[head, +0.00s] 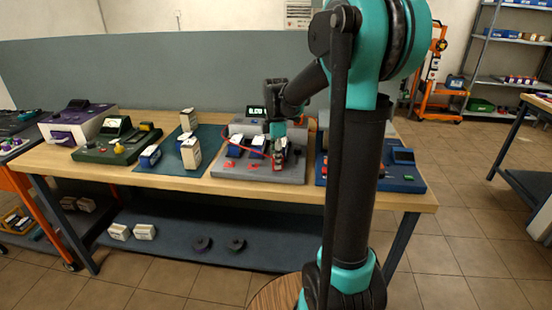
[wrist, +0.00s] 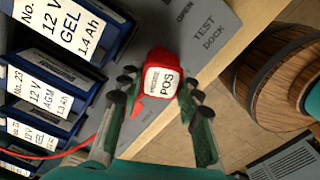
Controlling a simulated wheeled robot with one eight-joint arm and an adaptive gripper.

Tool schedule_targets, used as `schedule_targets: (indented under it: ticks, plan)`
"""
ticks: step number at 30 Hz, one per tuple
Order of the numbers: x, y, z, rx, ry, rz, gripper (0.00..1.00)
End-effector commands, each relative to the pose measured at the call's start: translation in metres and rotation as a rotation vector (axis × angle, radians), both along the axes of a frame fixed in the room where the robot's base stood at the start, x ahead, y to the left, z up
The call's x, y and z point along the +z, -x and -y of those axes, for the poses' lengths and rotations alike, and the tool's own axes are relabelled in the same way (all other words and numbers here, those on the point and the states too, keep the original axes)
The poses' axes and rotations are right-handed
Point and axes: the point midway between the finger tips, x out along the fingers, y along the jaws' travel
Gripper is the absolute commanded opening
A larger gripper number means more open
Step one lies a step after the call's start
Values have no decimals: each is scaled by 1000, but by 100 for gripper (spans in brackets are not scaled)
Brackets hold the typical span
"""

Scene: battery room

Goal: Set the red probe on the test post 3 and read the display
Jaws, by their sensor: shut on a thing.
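My gripper (wrist: 158,95) is shut on the red probe (wrist: 160,58), whose white label reads "PROBE POS". A red cable (wrist: 75,150) trails from the probe to the left. In the head view my gripper (head: 278,155) is over the right part of the grey test dock (head: 225,171). The dock also shows in the wrist view (wrist: 205,50), beside the probe. I cannot tell whether the probe touches anything. A dark display (head: 256,111) with faint lit characters stands behind the dock; its reading is too small to make out. I cannot pick out test post 3.
A blue device (head: 403,178) stands right of the dock, partly behind my arm. White batteries (head: 191,153) stand on a dark mat (head: 160,179) to the left.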

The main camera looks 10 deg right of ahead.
Motion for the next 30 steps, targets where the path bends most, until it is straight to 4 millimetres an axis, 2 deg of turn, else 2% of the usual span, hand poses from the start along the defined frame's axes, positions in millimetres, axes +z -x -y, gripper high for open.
schedule_targets:
  ticks: [14, 15, 16, 17, 26, 30]
  plan:
    - [-9, 0, 0, 0, 0, 0, 0]
    - [-9, 0, 0, 0, 0, 0, 36]
    - [-9, 0, 0, 0, 0, 0, 40]
    - [-9, 0, 0, 0, 0, 0, 42]
    - [-8, 0, 0, 0, 0, 0, 42]
    - [0, 0, 0, 0, 0, 0, 42]
